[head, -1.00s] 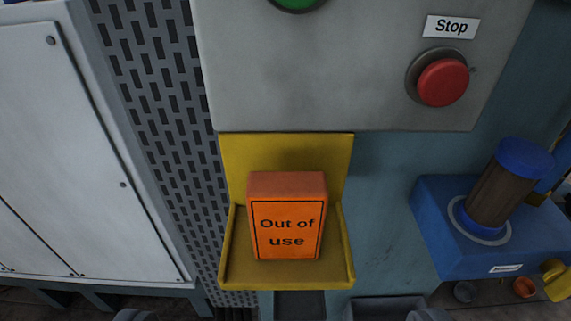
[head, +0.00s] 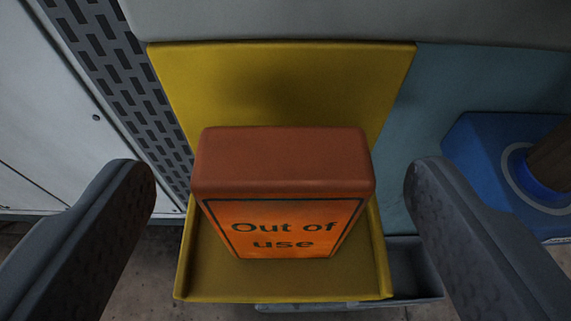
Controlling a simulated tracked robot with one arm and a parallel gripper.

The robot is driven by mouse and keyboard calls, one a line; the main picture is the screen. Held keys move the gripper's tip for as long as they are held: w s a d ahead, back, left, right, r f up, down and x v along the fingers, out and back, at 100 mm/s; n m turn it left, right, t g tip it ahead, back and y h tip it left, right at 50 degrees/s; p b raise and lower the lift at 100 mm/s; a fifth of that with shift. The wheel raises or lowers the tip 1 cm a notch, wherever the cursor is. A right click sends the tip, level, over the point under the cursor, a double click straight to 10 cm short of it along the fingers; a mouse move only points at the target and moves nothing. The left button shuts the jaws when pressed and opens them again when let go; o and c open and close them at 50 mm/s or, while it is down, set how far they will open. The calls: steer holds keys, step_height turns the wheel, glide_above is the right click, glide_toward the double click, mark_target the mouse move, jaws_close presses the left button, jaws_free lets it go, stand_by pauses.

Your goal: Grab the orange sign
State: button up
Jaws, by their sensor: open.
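The orange sign (head: 283,190) is a block with "Out of use" in black on its front face. It stands upright in a yellow holder (head: 285,85) with a tall back plate and a shallow tray. My gripper (head: 268,180) is open, with one dark finger on each side of the sign. There is a visible gap between each finger and the sign, and nothing is held. The sign's back and underside are hidden.
A grey panel (head: 350,18) overhangs the holder at the top. A perforated grey strip (head: 125,80) and white cabinet door (head: 50,120) are at left. A blue machine (head: 485,150) stands at right. A grey tray (head: 412,270) sits low behind the holder.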

mark_target(284, 197)
steer(key=x, duration=0.3)
steer(key=shift+w, duration=0.15)
steer(key=shift+c, duration=0.3)
steer(key=c, duration=1)
steer(key=shift+c, duration=0.2)
steer(key=shift+r, duration=0.1)
